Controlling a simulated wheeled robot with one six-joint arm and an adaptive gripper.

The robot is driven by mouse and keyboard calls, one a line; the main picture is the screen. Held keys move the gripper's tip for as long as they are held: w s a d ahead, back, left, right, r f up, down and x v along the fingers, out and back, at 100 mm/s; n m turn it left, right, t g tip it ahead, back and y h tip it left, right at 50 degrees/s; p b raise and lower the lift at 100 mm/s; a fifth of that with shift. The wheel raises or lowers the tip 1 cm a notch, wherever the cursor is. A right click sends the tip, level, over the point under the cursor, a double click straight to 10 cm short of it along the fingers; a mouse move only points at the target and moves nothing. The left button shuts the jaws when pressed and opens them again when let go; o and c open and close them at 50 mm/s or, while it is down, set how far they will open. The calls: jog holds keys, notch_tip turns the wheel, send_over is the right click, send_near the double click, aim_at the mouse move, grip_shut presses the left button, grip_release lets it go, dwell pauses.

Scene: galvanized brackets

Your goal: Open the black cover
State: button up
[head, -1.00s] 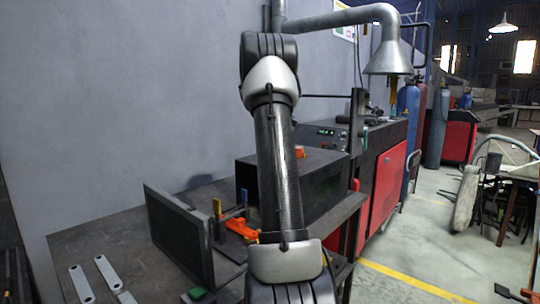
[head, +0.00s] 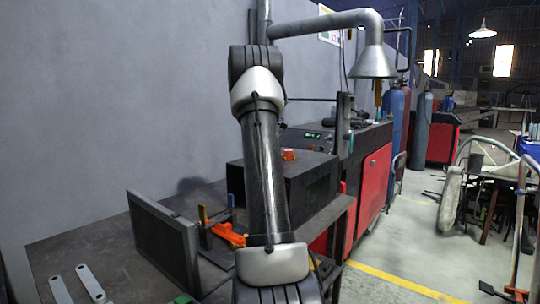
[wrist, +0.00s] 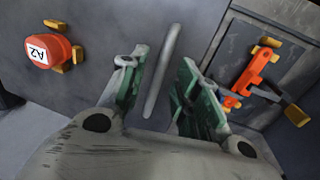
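A black box (head: 318,190) stands on the dark table, partly hidden behind my arm in the head view. In the wrist view, a dark flat panel (wrist: 105,25), which seems to be the black cover, carries a slim grey bar handle (wrist: 163,70). My gripper (wrist: 158,82) is open, with one green-padded finger on each side of this bar. I cannot tell whether either finger touches it. The gripper is hidden in the head view.
A red-orange knob marked A2 (wrist: 48,50) sits left of the fingers, and an orange clamp (wrist: 250,75) right. In the head view, a dark upright panel (head: 165,245) stands left of the clamp. Pale flat brackets (head: 90,282) lie front left. A metal hood (head: 372,62) hangs behind.

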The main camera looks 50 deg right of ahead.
jog(key=shift+r, duration=0.1)
notch_tip(320, 180, up, 12)
jog(key=a, duration=0.2)
jog(key=shift+a+f, duration=0.2)
dwell(0.6)
